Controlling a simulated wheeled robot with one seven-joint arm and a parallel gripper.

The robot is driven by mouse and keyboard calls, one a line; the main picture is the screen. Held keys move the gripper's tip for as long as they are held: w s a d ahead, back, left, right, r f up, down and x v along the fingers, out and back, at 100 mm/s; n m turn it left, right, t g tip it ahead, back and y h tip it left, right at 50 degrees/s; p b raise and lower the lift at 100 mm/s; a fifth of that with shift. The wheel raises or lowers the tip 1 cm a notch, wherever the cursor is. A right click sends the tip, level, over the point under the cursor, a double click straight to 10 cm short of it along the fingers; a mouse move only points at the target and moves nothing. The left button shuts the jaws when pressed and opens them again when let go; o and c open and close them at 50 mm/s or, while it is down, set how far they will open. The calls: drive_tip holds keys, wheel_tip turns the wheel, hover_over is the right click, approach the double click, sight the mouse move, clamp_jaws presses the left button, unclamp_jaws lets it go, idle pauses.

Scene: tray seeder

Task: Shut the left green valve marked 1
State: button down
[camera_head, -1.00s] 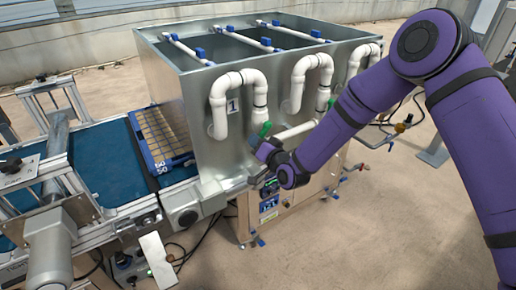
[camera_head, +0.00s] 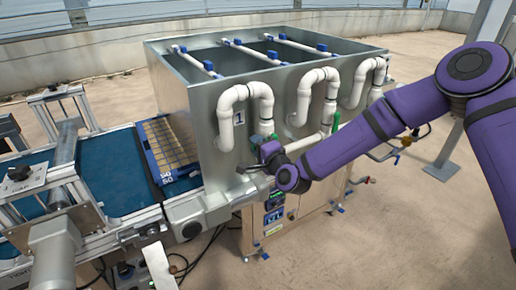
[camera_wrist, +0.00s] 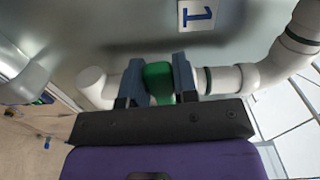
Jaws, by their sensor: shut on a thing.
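The left green valve (camera_head: 256,139) sits on the white pipe below the tank's label 1, on the tank's front. In the wrist view its green handle (camera_wrist: 158,83) is between my two dark fingers, with the label 1 (camera_wrist: 197,12) above it. My gripper (camera_wrist: 158,80) is shut on this handle; it also shows in the head view (camera_head: 264,152), against the lower end of the pipe. My fingers and wrist hide part of the valve, so the handle's exact angle is hard to tell.
A second green valve (camera_head: 336,121) stands to the right on the neighbouring pipe. White bent pipes (camera_head: 309,92) line the metal tank (camera_head: 202,140). A blue conveyor belt (camera_head: 105,180) with a seed tray (camera_head: 162,178) is at left. Floor is clear at lower right.

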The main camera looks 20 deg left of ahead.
drive_tip(key=shift+r+m, duration=0.25)
drive_tip(key=shift+m, duration=0.25)
drive_tip(key=c, duration=0.9)
unclamp_jaws()
drive_tip(key=shift+d, duration=0.1)
drive_tip(key=v, duration=1)
drive_tip(key=shift+s+d, duration=0.2)
drive_tip(key=shift+s, duration=0.1)
